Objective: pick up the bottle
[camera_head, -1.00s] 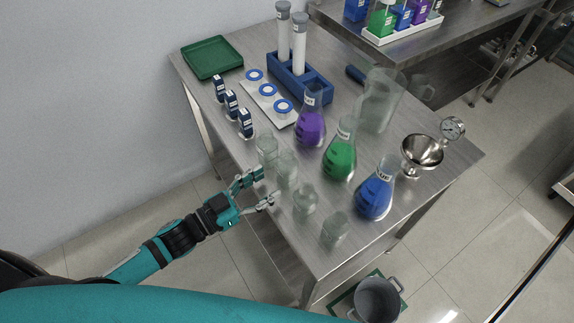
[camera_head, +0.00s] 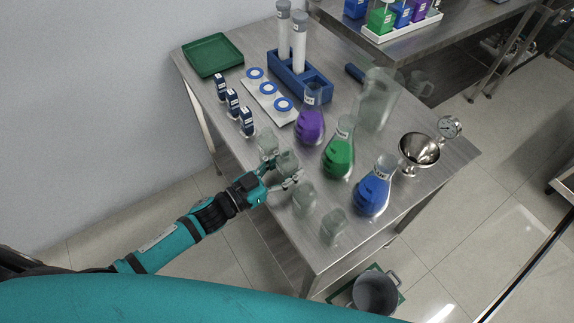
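Several small clear glass bottles stand in a row near the table's front-left edge. One bottle (camera_head: 288,161) is at my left gripper (camera_head: 282,173), whose two fingers are spread, one on its left and one on its front right. Contact with the glass cannot be made out, and the bottle's lower part is partly hidden by the fingers. Another bottle (camera_head: 266,142) stands just behind and left of the gripper. Two more, a bottle (camera_head: 304,198) and a bottle (camera_head: 333,226), stand toward the front right. My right gripper is not in view.
Purple (camera_head: 310,127), green (camera_head: 339,160) and blue (camera_head: 373,194) flasks stand behind the bottles. Small dark-blue boxes (camera_head: 247,122) stand left.

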